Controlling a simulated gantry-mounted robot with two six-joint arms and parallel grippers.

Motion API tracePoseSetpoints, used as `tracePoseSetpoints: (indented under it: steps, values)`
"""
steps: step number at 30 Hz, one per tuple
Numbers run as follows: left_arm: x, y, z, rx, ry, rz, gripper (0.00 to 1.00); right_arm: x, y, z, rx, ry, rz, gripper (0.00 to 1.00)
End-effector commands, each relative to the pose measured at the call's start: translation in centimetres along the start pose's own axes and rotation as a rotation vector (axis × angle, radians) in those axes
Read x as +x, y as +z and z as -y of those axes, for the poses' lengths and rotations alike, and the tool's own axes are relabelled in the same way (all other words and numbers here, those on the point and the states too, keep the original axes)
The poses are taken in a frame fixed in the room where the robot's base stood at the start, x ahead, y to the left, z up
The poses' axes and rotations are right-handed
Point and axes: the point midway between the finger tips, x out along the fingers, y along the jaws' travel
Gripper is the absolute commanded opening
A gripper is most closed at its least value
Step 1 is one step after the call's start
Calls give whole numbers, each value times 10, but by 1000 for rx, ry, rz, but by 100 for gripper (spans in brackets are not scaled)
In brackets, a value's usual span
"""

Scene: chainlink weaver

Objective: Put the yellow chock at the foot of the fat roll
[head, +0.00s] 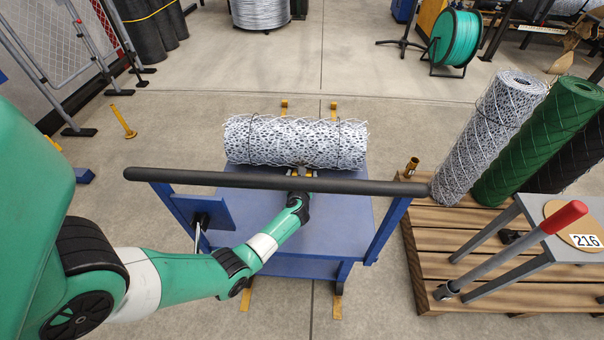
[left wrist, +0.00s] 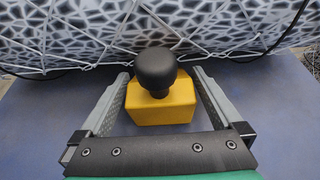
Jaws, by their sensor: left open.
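The yellow chock (left wrist: 162,104), a block with a black ball knob (left wrist: 156,70) on top, sits on the blue cart deck (left wrist: 40,115). It is close in front of the fat roll (left wrist: 150,30), whether touching I cannot tell. The fat roll (head: 295,142), white-wrapped wire mesh with dark specks, lies crosswise on the cart in the head view. In the left wrist view my left gripper (left wrist: 160,95) is open, one finger on each side of the chock. My right gripper is not in view.
Floor left of the cart is mostly clear.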

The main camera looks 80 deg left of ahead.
Motion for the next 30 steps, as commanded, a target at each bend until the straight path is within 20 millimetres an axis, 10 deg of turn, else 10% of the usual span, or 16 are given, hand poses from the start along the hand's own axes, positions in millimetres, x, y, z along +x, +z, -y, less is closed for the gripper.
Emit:
tracePoseSetpoints:
  steps: [15, 30]
  values:
    - [-107, 4, 1, 1, -4, 2, 100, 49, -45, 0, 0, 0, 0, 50]
    - [-112, 2, 0, -1, -1, 2, 100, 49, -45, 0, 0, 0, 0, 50]
